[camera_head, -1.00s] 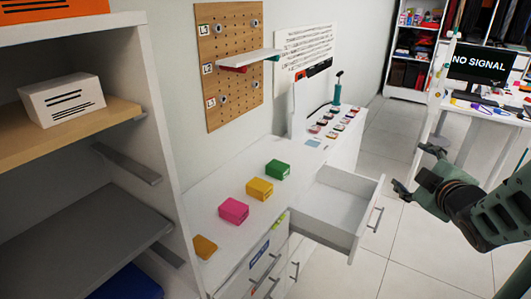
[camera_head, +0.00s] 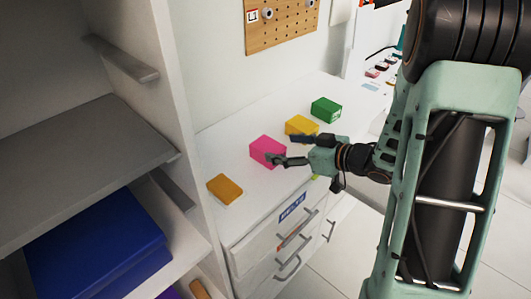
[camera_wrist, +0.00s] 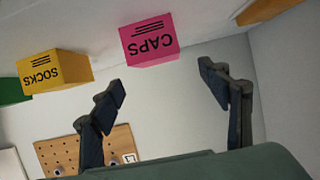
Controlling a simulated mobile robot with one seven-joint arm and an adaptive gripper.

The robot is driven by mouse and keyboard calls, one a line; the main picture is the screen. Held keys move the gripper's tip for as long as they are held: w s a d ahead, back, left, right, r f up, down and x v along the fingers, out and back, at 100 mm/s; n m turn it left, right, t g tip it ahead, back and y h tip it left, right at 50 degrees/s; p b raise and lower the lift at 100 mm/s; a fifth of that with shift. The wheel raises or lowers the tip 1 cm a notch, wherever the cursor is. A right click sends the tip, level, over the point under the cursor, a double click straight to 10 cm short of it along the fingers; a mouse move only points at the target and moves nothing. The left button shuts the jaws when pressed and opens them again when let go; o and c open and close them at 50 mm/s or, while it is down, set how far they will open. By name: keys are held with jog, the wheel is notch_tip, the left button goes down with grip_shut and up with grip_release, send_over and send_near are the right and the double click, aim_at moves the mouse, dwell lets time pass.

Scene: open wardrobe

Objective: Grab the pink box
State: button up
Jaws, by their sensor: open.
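The pink box (camera_head: 265,150) stands on the white cabinet top (camera_head: 228,140), between an orange-yellow box and a yellow box. In the wrist view it appears upside down, labelled "CAPS" (camera_wrist: 150,42), beyond the fingertips and roughly between them. My gripper (camera_head: 281,149) is open beside the pink box, on its right side. One finger overlaps the box's lower right edge in the head view; I cannot tell whether it touches. In the wrist view the space between my fingers (camera_wrist: 162,82) is empty.
The yellow "SOCKS" box (camera_head: 301,126) is close behind my gripper, with the green box (camera_head: 326,110) farther back. The orange-yellow box (camera_head: 225,188) lies nearer. A pegboard (camera_head: 280,22) hangs on the wall. Shelving (camera_head: 165,95) stands at left, with a blue box (camera_head: 98,245).

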aim_at(269, 145)
jog(key=shift+x, duration=1.2)
jog(key=x, duration=0.2)
jog(key=b+x, duration=0.1)
jog(key=x, duration=0.1)
jog(key=shift+d+f, duration=0.1)
jog(key=shift+f, duration=0.35)
jog(key=shift+w+a+f, duration=0.1)
jog(key=shift+w+a, duration=0.15)
jog(key=shift+w, duration=0.1)
jog(key=shift+c, duration=0.6)
jog(key=c, duration=1.2)
